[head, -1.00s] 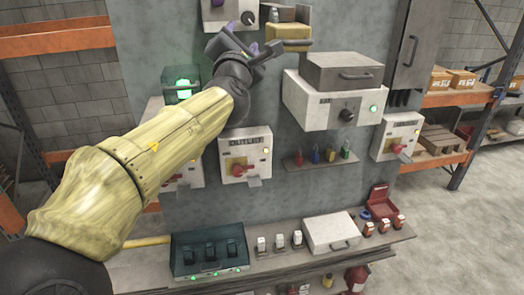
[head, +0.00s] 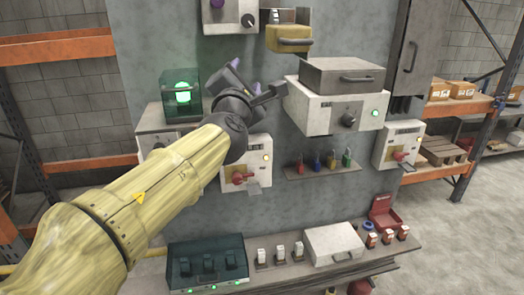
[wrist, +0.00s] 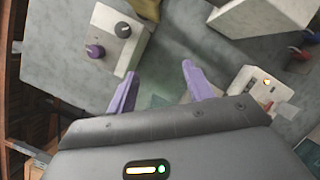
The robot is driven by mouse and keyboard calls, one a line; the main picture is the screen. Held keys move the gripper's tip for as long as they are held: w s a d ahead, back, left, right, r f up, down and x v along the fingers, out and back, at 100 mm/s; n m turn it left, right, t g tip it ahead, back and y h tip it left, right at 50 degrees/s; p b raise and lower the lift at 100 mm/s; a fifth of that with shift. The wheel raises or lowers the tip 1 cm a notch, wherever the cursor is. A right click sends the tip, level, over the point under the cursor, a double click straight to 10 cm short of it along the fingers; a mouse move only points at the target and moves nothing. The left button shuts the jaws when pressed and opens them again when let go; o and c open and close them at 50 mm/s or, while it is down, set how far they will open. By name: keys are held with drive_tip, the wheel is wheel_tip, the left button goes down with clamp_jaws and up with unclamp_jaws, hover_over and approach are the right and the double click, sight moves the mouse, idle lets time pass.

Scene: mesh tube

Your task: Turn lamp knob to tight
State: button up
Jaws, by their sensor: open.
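My gripper (head: 246,75) is raised in front of the grey panel, its two purple fingers apart and nothing seen between them. In the wrist view my gripper (wrist: 160,70) also shows spread fingers, with bare panel beyond. A green glowing lamp (head: 183,93) sits under a dark clear cover on a white box, left of my gripper. Which knob belongs to the lamp I cannot tell. A white box above has a black knob (head: 249,20) and a purple knob (head: 217,3). In the wrist view the black knob (wrist: 122,30) and purple knob (wrist: 95,51) are apart from my fingers.
A white box with a dial (head: 348,119) stands right of my gripper. A box with a red handle (head: 239,178) is below. A bench (head: 290,268) runs along the bottom. Bare panel lies around my gripper.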

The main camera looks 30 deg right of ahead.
drive_tip(key=w+d+f+m+g+b, duration=0.1)
drive_tip(key=d+f+m+g, duration=0.1)
drive_tip(key=f, duration=0.7)
drive_tip(key=w+d+f+m+g+y+b, duration=0.1)
drive_tip(key=w+d+f+m+g+b, duration=0.1)
drive_tip(key=f, duration=0.8)
drive_tip(key=shift+d+f+m+g, duration=0.2)
drive_tip(key=shift+d+m+g, duration=0.1)
drive_tip(key=shift+d, duration=0.55)
drive_tip(key=s+a+f+m+g+y+b, duration=0.1)
drive_tip(key=s+f+m+g+y, duration=0.15)
drive_tip(key=f, duration=0.85)
drive_tip(key=s+f+m+g+y+b, duration=0.1)
drive_tip(key=s+f+m+g+y, duration=0.2)
drive_tip(key=f, duration=0.7)
drive_tip(key=s+a+f+m+g+y+b, duration=0.1)
drive_tip(key=s+a+f+m+g+y, duration=0.1)
drive_tip(key=s+a+f+m, duration=0.2)
drive_tip(key=s+a+f+m+g+y+b, duration=0.1)
drive_tip(key=s+a+f+m, duration=0.3)
drive_tip(key=s+a, duration=0.5)
drive_tip(key=a+y, duration=0.1)
drive_tip(key=a, duration=0.1)
drive_tip(key=shift+a+g, duration=0.35)
drive_tip(key=shift+m+y, duration=0.25)
